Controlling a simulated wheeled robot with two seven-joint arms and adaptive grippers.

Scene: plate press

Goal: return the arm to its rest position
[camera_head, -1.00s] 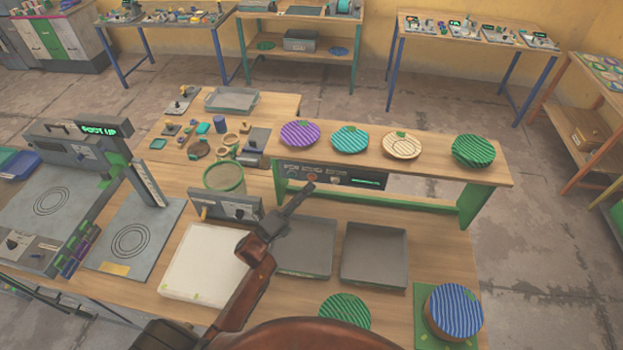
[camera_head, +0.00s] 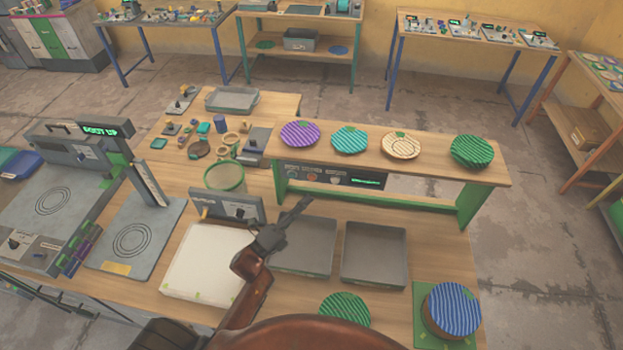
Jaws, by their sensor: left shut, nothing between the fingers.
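My left arm comes in from the bottom edge, brown and bent upward. Its left gripper (camera_head: 300,208) is shut and empty. It hangs over the worktable, over the left grey tray (camera_head: 318,262) and beside the white slab (camera_head: 192,277). It appears to hold nothing. My right gripper is not in view. A large brown rounded part of my own body fills the bottom middle and hides the table's front edge there.
A raised shelf (camera_head: 375,146) carries several striped discs behind the gripper. A second grey tray (camera_head: 373,278) is empty. A green striped disc (camera_head: 344,309) and a blue striped disc (camera_head: 453,309) are at front right. A press (camera_head: 60,190) stands at left.

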